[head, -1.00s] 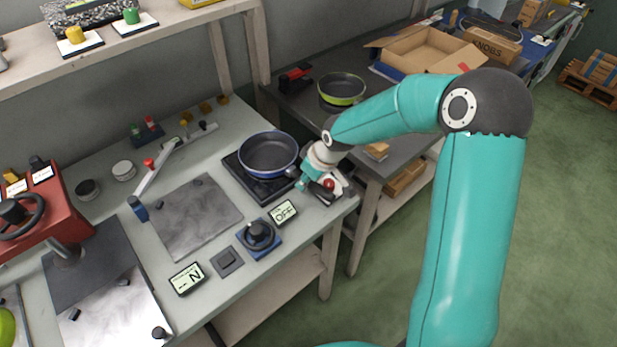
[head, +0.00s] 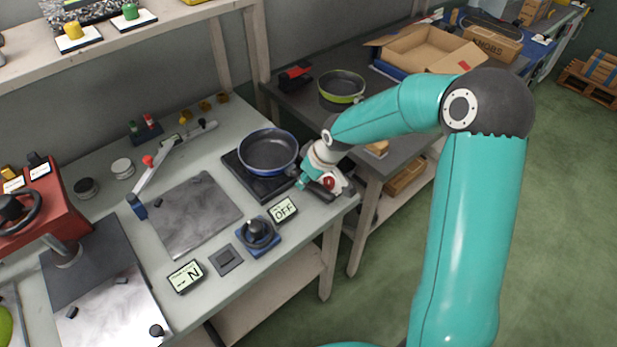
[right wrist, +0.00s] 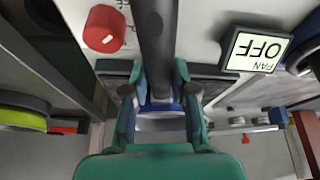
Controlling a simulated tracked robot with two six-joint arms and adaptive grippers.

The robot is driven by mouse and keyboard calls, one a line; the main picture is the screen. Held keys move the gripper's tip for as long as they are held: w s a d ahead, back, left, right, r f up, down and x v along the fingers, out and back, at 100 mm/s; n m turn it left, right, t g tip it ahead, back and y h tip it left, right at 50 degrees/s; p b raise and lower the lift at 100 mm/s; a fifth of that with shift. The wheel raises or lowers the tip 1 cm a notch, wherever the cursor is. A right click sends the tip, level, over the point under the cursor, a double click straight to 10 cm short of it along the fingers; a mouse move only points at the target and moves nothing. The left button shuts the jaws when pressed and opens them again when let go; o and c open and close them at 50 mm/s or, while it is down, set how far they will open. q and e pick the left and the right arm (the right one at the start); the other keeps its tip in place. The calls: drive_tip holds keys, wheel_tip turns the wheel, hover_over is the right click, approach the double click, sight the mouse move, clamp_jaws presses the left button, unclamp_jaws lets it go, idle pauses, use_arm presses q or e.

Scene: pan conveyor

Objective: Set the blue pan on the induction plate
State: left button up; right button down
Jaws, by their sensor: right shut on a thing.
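The blue pan (head: 268,151), dark inside with a blue rim, is over the black induction plate (head: 240,180). The plate's left and front edges show past the pan. I cannot tell whether the pan's base touches it. My right gripper (head: 304,182) is shut on the pan's dark handle (head: 319,191), which points to the front right. In the right wrist view the handle (right wrist: 156,45) runs between the fingers of my right gripper (right wrist: 158,92). My left gripper is not in view.
A display (head: 284,208) reading OFF stands in front of the plate, beside a blue-based knob (head: 258,233). A green pan (head: 341,87) and an open cardboard box (head: 425,50) are on the dark table behind.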

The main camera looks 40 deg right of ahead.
drive_tip(key=shift+s+a+f, duration=0.1)
drive_tip(key=shift+s+f, duration=0.1)
drive_tip(key=shift+f, duration=0.35)
drive_tip(key=c, duration=1.3)
unclamp_jaws()
drive_tip(key=shift+c, duration=0.2)
drive_tip(key=o, duration=0.5)
drive_tip(key=shift+w, duration=0.15)
drive_tip(key=shift+r, duration=0.1)
